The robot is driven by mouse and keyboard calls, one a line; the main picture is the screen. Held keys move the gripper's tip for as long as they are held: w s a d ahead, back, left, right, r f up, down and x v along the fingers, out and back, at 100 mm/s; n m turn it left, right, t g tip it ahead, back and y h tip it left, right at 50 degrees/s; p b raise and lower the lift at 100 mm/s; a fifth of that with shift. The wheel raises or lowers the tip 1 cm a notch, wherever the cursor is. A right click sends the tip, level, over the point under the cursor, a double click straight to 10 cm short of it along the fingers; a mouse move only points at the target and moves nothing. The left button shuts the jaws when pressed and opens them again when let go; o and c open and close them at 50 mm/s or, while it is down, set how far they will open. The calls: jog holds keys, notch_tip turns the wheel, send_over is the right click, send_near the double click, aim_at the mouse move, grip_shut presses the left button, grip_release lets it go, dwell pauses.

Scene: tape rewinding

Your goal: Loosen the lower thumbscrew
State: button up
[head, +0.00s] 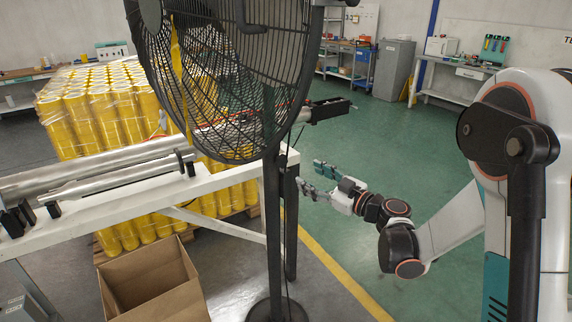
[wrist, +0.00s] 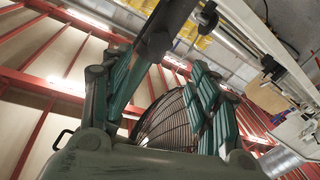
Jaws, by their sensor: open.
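My gripper (head: 309,177) is open and empty in the head view, pointing left toward the fan's pole with a gap between. The fan's pole (head: 273,215) runs down to a round base (head: 277,311). I cannot make out the lower thumbscrew clearly in either view.
The white table (head: 227,178) carries metal rollers (head: 100,178) at left. A bar with a black end (head: 331,109) juts out past the fan. An open cardboard box (head: 150,283) sits below. Yellow rolls (head: 95,115) are stacked behind. Green floor (head: 365,150) beyond my gripper is clear.

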aim_at(283, 162)
jog(key=b+x, duration=0.2)
jog(key=x, duration=0.9)
jog(key=shift+w+a+b, duration=0.25)
jog(key=shift+b, duration=0.15)
jog(key=c, duration=1.1)
